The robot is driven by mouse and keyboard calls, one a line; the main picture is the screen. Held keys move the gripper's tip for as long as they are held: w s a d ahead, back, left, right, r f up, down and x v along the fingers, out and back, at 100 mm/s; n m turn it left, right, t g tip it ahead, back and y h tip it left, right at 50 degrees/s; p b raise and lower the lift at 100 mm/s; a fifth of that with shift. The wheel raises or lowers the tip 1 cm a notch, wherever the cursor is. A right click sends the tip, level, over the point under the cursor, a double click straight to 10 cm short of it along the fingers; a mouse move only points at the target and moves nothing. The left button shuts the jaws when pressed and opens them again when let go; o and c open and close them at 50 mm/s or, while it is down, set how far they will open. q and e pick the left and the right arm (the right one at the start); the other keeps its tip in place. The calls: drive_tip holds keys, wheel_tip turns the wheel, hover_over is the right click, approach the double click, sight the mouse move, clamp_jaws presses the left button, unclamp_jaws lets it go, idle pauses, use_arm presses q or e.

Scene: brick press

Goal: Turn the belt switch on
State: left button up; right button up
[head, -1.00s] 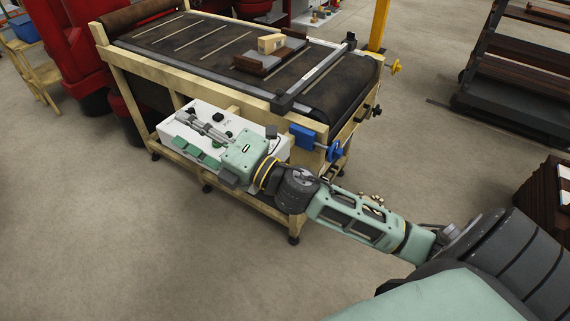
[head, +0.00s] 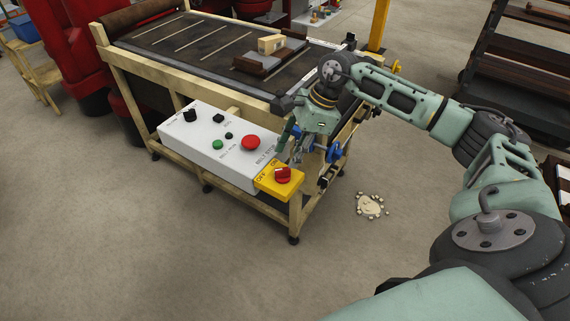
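The belt switch (head: 282,175) is a red rotary knob on a yellow plate (head: 266,187) at the right end of the white control box. The plate reads OFF at its left and ON nearer its back edge. The exact pointing of the knob is too small to tell. My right gripper (head: 288,153) hangs just above and behind the switch, pointing down. Its fingers look spread and empty, apart from the knob. My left gripper does not show.
The control box (head: 205,147) also carries a red button (head: 250,142), a green button (head: 217,144) and black knobs. A conveyor belt (head: 190,50) with a wooden mould (head: 270,58) stands behind. Rubble (head: 371,205) lies on the floor; the floor in front is clear.

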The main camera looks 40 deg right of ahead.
sight(284, 169)
drive_tip(key=p+x, duration=0.1)
drive_tip(key=x, duration=0.3)
drive_tip(key=shift+a, duration=0.1)
drive_tip(key=shift+p+x, duration=0.4)
drive_tip(key=shift+x, duration=0.35)
clamp_jaws()
